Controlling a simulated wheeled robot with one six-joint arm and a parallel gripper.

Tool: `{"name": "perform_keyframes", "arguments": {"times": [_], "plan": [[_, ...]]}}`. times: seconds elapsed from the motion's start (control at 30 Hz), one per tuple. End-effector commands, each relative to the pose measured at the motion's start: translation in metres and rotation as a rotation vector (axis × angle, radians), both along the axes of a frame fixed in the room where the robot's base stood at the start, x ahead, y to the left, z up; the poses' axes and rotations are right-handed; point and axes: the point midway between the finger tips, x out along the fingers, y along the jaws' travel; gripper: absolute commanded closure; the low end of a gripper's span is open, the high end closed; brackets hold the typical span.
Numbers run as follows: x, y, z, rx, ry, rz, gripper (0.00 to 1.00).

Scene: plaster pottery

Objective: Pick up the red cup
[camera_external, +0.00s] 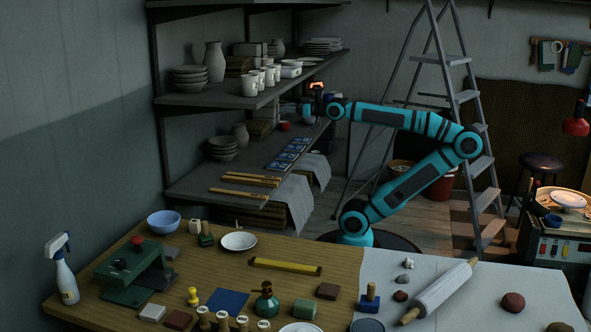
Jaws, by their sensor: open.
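A small red cup (285,126) stands toward the far end of the lower shelf (190,188). My teal arm reaches left to that far end. My gripper (310,108), dark and small in the view, is to the right of the red cup and a little higher, apart from it. It is open, and I see nothing held in it. Its fingertips are too small and dark to make out clearly.
Blue tiles (288,153) and wooden sticks (250,179) lie on the lower shelf, nearer than the cup. The upper shelf (205,100) with white mugs (250,84) overhangs it. A cluttered worktable (340,275) fills the front.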

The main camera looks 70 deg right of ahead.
Motion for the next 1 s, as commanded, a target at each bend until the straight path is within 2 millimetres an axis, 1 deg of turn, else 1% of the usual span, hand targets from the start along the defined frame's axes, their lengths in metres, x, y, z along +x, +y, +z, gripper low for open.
{"name": "perform_keyframes", "arguments": {"times": [0.03, 0.07, 0.1, 0.17, 0.4, 0.47, 0.5, 0.57, 0.67, 0.73, 0.8, 0.87, 1.0], "plan": [[0.0, 0.0, 0.0, 0.0, 0.0, 0.0, 0.41], [0.0, 0.0, 0.0, 0.0, 0.0, 0.0, 0.35], [0.0, 0.0, 0.0, 0.0, 0.0, 0.0, 0.27], [0.0, 0.0, 0.0, 0.0, 0.0, 0.0, 0.15], [0.0, 0.0, 0.0, 0.0, 0.0, 0.0, 0.14], [0.0, 0.0, 0.003, -0.001, -0.003, 0.0, 0.14], [0.001, 0.0, 0.008, -0.003, -0.007, 0.0, 0.14], [0.002, 0.0, 0.02, -0.006, -0.018, 0.0, 0.14], [0.004, -0.002, 0.054, -0.018, -0.045, -0.003, 0.14], [0.005, -0.007, 0.083, -0.024, -0.069, -0.018, 0.14], [0.008, -0.017, 0.11, -0.025, -0.085, -0.048, 0.14], [0.009, -0.027, 0.127, -0.023, -0.094, -0.078, 0.14], [0.01, -0.053, 0.168, -0.01, -0.115, -0.161, 0.14]]}}
